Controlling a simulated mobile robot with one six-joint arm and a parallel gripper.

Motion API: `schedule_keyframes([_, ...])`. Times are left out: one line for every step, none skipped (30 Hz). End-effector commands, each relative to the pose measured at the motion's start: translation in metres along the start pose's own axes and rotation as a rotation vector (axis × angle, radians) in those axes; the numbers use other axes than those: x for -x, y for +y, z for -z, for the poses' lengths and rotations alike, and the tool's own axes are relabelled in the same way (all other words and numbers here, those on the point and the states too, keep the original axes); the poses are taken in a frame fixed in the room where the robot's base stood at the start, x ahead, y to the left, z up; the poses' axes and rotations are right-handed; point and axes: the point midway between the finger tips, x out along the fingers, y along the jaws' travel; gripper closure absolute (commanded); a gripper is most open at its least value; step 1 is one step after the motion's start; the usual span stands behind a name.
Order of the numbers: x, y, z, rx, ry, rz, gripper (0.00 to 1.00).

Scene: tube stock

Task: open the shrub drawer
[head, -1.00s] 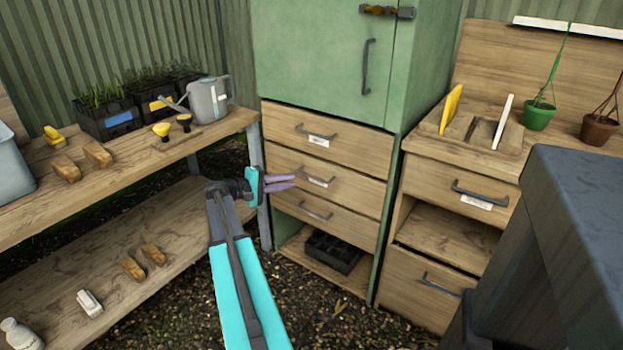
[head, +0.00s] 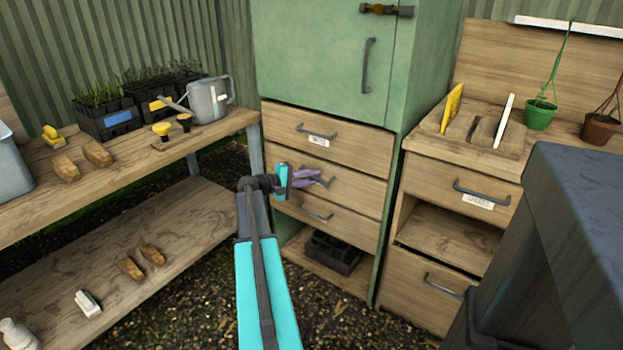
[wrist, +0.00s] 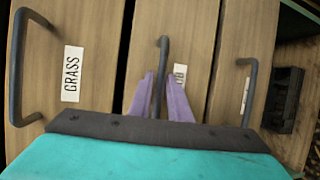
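The green cabinet (head: 325,65) has three wooden drawers, all shut. The top drawer (head: 350,150) is labelled GRASS, readable on its label in the wrist view (wrist: 72,73). The middle drawer (head: 355,187) has a dark bar handle, and this handle (wrist: 163,55) stands between my purple fingers in the wrist view. Its label (wrist: 180,72) is partly covered by a finger, and its few visible letters are hard to read. The bottom drawer (head: 345,225) has a label too small to read. My gripper (head: 317,177) is open, its fingertips either side of the middle handle.
A black tray (head: 335,252) sits on the open shelf below the drawers. A wooden bench with shelves (head: 215,135) stands left, holding a watering can (head: 208,100). A second drawer unit (head: 465,180) stands right. A dark block-like surface (head: 580,210) fills the right foreground.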

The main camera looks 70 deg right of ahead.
Motion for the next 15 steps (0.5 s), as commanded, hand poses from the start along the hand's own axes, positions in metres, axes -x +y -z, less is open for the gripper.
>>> schedule_keyframes([-0.0005,0.0001,-0.0003,0.0,0.0,0.0,0.83])
schedule_keyframes([-0.0004,0.0001,-0.0003,0.0,0.0,0.0,0.83])
schedule_keyframes([-0.0003,0.0001,-0.0003,0.0,0.0,0.0,0.83])
schedule_keyframes([-0.0003,0.0001,-0.0004,0.0,0.0,0.0,0.83])
schedule_keyframes([-0.0003,0.0001,-0.0003,0.0,0.0,0.0,0.83])
schedule_keyframes([-0.0002,0.0001,-0.0003,0.0,0.0,0.0,0.85])
schedule_keyframes([-0.0001,0.0001,-0.0003,0.0,0.0,0.0,0.9])
schedule_keyframes([-0.0001,0.0001,-0.0003,0.0,0.0,0.0,0.95])
schedule_keyframes([-0.0001,0.0001,-0.0002,0.0,0.0,0.0,1.0])
schedule_keyframes([0.0,0.0001,-0.0002,0.0,0.0,0.0,1.0])
schedule_keyframes([0.0,0.0001,-0.0002,0.0,0.0,0.0,1.0])
schedule_keyframes([0.0,0.0,-0.0002,0.0,0.0,0.0,1.0])
schedule_keyframes([0.0,0.0,-0.0002,0.0,0.0,0.0,1.0])
schedule_keyframes([0.0001,0.0,-0.0002,0.0,0.0,0.0,1.0])
schedule_keyframes([0.0001,0.0,-0.0002,0.0,0.0,0.0,1.0])
